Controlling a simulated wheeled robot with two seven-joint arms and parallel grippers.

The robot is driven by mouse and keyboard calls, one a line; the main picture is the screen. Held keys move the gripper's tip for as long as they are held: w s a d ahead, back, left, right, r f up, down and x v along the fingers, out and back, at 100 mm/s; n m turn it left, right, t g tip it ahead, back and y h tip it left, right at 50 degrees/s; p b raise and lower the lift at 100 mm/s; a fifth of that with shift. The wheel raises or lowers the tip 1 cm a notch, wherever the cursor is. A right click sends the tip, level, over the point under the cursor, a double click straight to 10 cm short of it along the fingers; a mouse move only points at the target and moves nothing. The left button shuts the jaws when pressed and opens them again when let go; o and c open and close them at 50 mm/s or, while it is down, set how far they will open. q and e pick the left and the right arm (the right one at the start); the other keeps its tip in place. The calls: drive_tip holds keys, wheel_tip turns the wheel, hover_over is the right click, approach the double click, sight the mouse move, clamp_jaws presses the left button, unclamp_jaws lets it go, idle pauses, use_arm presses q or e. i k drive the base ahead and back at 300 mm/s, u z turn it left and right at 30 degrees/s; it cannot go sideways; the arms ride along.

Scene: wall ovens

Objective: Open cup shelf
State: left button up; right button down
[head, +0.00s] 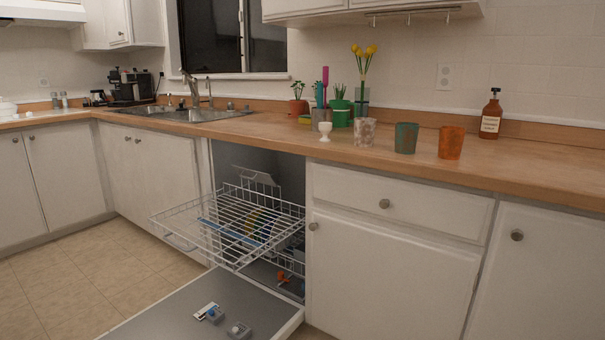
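The dishwasher stands open under the counter, with its door (215,311) lowered flat toward the floor. Its upper wire rack (230,229) is pulled out. A pale tilted panel (259,181) with wire loops shows at the rack's rear left side. It may be the cup shelf, but I cannot tell for certain. A lower rack (294,262) is partly visible beneath, with an orange item (284,278) near it. Neither of my grippers is in view.
Several cups, including an orange cup (452,142) and a green cup (406,138), stand on the wooden counter (530,172). A brown bottle (491,113) is at the back right. White cabinets (390,262) flank the dishwasher. The tiled floor (85,278) at left is clear.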

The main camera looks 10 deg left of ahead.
sight(252, 175)
drive_tip(key=z, duration=0.1)
drive_tip(key=i, duration=1.3)
drive_tip(key=u, duration=1.15)
drive_tip(key=i, duration=0.9)
drive_tip(key=u, duration=1.05)
